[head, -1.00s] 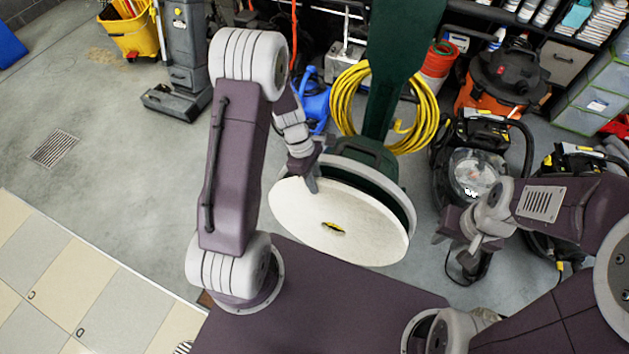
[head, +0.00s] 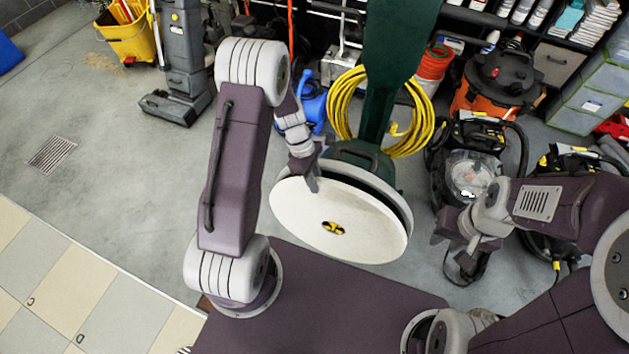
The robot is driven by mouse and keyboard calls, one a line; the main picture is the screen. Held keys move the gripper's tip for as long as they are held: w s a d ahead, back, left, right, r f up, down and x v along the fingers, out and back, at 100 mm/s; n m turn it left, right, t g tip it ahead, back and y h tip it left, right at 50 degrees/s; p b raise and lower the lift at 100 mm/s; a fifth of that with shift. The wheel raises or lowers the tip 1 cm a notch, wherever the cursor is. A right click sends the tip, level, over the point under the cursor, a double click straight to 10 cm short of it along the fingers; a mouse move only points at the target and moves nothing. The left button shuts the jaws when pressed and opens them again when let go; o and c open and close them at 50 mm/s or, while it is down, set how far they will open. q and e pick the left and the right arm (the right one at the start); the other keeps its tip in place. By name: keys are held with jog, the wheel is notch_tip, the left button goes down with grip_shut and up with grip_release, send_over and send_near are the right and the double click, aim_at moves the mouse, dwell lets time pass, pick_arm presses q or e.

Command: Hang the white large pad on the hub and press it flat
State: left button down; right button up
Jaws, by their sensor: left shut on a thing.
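The white large pad (head: 300,220) is a round disc, tilted with its broad face toward me. It covers most of the face of the dark green floor machine's round head (head: 385,185), whose rim shows above and to the right. The yellow and black hub (head: 333,228) shows through the pad's centre hole. I cannot tell whether the pad touches the head behind it. My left gripper (head: 311,180) is shut on the pad's upper edge. My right gripper (head: 455,238) is right of the pad, apart from it, and looks open and empty.
A coiled yellow cable (head: 345,100) hangs on the green machine's handle (head: 400,50). Black vacuum machines (head: 470,175) and an orange-black vacuum (head: 500,80) stand behind my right arm. A yellow mop bucket (head: 130,38) is far left. The grey floor at left is clear.

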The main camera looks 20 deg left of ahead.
pick_arm(q)
jog(key=shift+f, duration=0.25)
dwell(0.7)
jog(key=c, duration=1.1)
grip_release()
jog(key=shift+c, duration=0.2)
jog(key=p+v, duration=0.9)
jog(key=shift+r, duration=0.15)
jog(key=shift+a, duration=0.1)
jog(key=shift+w, duration=0.1)
